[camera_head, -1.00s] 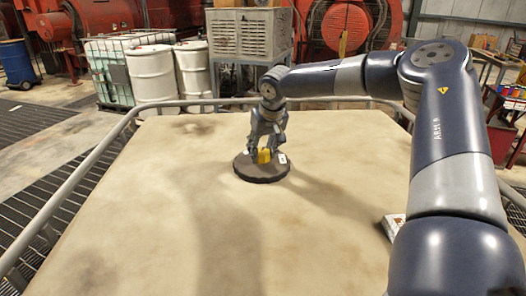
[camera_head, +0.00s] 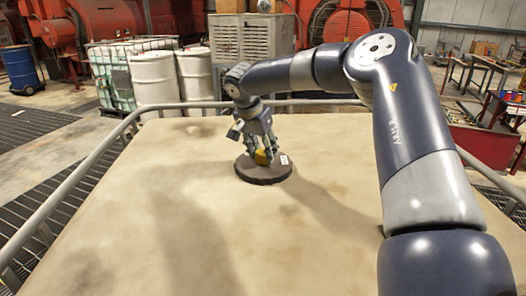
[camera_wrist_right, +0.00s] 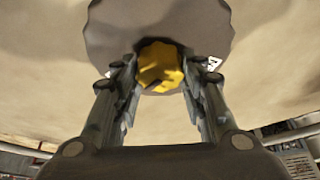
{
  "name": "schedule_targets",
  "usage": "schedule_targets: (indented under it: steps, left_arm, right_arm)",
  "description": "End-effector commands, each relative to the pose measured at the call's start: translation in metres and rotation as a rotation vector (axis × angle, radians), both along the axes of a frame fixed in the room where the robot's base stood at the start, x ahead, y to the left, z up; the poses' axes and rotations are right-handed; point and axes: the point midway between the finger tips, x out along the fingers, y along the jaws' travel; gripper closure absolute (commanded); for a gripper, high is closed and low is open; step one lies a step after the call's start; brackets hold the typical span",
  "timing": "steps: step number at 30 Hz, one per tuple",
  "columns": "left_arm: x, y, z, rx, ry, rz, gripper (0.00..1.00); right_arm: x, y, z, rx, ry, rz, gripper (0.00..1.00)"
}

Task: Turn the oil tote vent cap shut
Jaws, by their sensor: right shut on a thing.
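The yellow vent cap (camera_head: 261,157) sits on a dark round lid (camera_head: 262,178) on the wide beige top. My right gripper (camera_head: 262,155) reaches down from behind and is shut on the cap, its wrist leaning to the left. In the right wrist view the scalloped yellow cap (camera_wrist_right: 160,66) shows between my two fingers, with the dark lid (camera_wrist_right: 120,28) around it. A dark mark crosses the cap's face. A small white label (camera_head: 284,160) is on the lid beside the cap. My left gripper is not in view.
A grey rail (camera_head: 70,183) runs around the beige top (camera_head: 110,215), which is otherwise clear. White drums (camera_head: 154,80), a caged tote (camera_head: 112,75) and a grey metal unit (camera_head: 252,38) stand beyond it. My right arm covers the right side.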

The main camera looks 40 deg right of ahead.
Motion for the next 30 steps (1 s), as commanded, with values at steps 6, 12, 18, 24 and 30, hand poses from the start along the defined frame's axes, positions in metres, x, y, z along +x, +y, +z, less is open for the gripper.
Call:
schedule_targets:
  steps: [6, 12, 18, 24, 30]
  left_arm:
    - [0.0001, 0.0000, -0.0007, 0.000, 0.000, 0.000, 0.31]
    - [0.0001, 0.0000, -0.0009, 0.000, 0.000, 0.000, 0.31]
    - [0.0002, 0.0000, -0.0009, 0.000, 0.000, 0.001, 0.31]
    - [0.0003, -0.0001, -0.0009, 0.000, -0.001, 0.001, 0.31]
    - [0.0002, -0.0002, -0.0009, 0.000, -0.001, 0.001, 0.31]
  right_arm:
    - [0.0014, 0.0002, 0.0002, 0.000, -0.002, -0.127, 0.85]
    - [0.0017, 0.0008, 0.0002, 0.001, -0.001, -0.191, 0.85]
    - [0.0019, 0.0006, 0.0004, 0.002, -0.002, -0.218, 0.85]
    - [0.0018, 0.0005, 0.0004, 0.002, -0.002, -0.221, 0.85]
    - [0.0018, 0.0004, 0.0005, 0.002, -0.002, -0.220, 0.55]
